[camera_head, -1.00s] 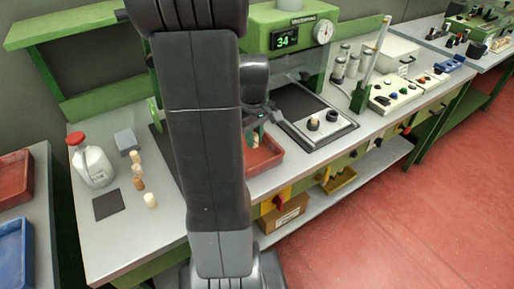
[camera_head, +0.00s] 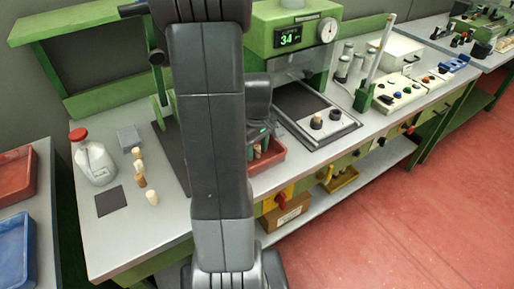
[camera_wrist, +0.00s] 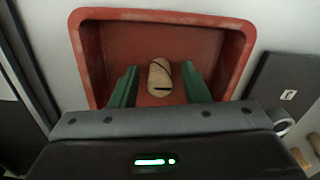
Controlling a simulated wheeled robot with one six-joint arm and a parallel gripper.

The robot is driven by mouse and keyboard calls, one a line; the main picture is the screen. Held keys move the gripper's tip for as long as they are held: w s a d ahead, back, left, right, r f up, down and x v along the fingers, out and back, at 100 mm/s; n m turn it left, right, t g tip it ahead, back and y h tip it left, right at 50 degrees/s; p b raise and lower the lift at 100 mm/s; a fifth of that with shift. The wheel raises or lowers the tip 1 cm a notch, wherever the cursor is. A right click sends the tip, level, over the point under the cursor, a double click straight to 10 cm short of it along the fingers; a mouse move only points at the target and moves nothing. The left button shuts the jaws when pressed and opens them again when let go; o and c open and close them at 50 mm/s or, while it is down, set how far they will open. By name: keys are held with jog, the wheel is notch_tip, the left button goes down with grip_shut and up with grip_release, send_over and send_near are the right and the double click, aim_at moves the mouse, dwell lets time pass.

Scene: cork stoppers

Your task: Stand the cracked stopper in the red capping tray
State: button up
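The red capping tray (camera_head: 268,165) is on the bench just right of my arm, partly hidden by it. It fills the upper middle of the wrist view (camera_wrist: 88,60). A pale cork stopper with dark crack-like marks (camera_wrist: 160,77) is inside the tray; it also shows beside my arm in the head view (camera_head: 257,152). It looks roughly upright, but I cannot be sure of its tilt. My gripper (camera_wrist: 160,86) is down at the tray with its green fingers on either side of the stopper. A gap shows between the stopper and each finger, so the gripper is open.
A green machine (camera_head: 292,38) stands behind.

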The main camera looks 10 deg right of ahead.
aim_at(257, 146)
jog(key=shift+r, duration=0.15)
notch_tip(257, 146, up, 12)
jog(key=shift+p, duration=0.4)
